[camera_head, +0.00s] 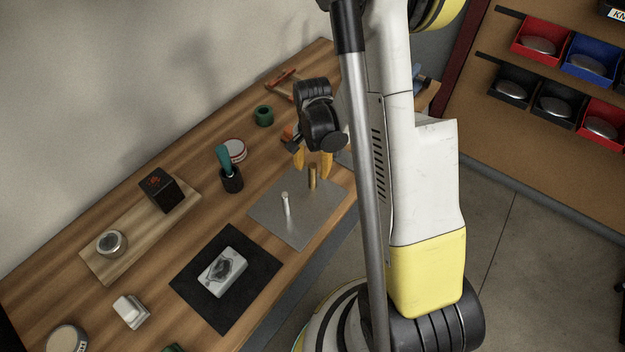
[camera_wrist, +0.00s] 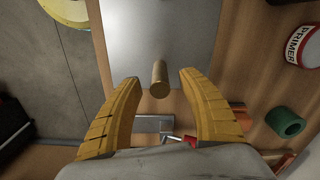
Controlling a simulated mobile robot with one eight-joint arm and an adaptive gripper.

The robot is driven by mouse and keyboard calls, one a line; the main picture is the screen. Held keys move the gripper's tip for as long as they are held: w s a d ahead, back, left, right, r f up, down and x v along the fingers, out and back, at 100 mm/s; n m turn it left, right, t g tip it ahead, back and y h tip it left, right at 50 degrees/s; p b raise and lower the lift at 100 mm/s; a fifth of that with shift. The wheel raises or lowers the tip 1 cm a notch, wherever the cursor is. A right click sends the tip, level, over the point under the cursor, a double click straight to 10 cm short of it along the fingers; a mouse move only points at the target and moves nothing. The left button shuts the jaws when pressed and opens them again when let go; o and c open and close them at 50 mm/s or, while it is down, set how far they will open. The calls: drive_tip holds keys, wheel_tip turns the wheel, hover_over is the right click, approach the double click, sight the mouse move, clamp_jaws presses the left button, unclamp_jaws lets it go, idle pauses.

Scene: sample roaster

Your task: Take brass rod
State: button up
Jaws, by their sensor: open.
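The brass rod (camera_head: 312,177) stands upright on a grey metal plate (camera_head: 290,225) on the wooden bench. My gripper (camera_head: 313,160) has yellow fingers and hangs at the rod, just behind or around its top in the head view. In the wrist view the rod (camera_wrist: 159,78) shows between and a little beyond the tips of my open gripper (camera_wrist: 155,82), with clear gaps on both sides. The fingers do not appear to touch it. A thin pale rod (camera_head: 286,204) also stands on the plate, left of the brass rod.
A dark holder (camera_head: 231,180) with a teal-handled item and a round tin (camera_head: 235,150) stand left of the plate. A green ring (camera_head: 264,116) lies behind. A black mat (camera_head: 215,290) with a pale block is in front. A primer can (camera_wrist: 301,48) is at right in the wrist view.

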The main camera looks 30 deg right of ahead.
drive_tip(key=shift+f, duration=0.8)
drive_tip(key=shift+r, duration=0.1)
drive_tip(key=shift+c, duration=0.4)
clamp_jaws()
